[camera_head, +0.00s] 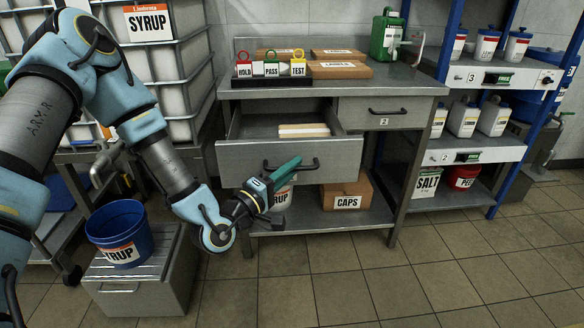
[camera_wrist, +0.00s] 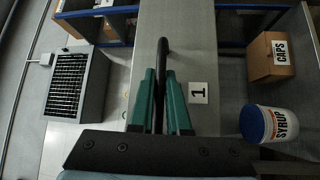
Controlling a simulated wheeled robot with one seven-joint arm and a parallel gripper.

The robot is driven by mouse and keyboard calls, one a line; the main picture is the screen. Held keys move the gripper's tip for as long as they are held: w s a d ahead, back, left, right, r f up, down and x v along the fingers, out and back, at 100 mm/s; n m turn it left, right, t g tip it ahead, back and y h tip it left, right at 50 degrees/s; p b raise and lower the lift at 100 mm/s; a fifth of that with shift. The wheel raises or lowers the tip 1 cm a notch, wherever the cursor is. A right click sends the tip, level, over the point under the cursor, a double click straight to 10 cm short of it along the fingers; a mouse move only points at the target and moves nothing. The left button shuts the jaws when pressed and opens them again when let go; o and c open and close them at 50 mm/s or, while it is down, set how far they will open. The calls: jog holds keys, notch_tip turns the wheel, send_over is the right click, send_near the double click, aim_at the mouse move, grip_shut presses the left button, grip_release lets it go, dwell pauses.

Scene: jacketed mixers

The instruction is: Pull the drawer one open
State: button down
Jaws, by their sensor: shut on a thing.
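Drawer one (camera_head: 240,158) is the left drawer of the grey metal workbench. It stands pulled out, and its inside shows light-coloured flat items (camera_head: 304,131). Its dark bar handle (camera_head: 313,165) runs across the front. My gripper (camera_head: 292,167) has its green fingers on this handle. In the wrist view my gripper (camera_wrist: 159,78) is shut with the handle (camera_wrist: 163,48) between its fingers. The label "1" (camera_wrist: 198,93) shows beside it on the drawer front. In the head view my gripper hides that label.
Drawer two (camera_head: 384,113) is shut on the right. A CAPS box (camera_head: 346,194) and a SYRUP tub (camera_head: 282,195) sit on the lower shelf. A blue SYRUP bucket (camera_head: 121,235) stands on a grey box at the left. The tiled floor in front is clear.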

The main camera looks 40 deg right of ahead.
jog(key=c, duration=0.9)
grip_release()
jog(key=shift+a, duration=0.1)
jog(key=a, duration=0.3)
jog(key=a+f+b, duration=0.1)
jog(key=a, duration=0.3)
jog(key=s+a, duration=0.1)
jog(key=a, duration=0.2)
jog(key=shift+a+f+b, duration=0.2)
jog(key=shift+a+b, duration=0.05)
jog(key=shift+b, duration=0.15)
jog(key=shift+w, duration=0.1)
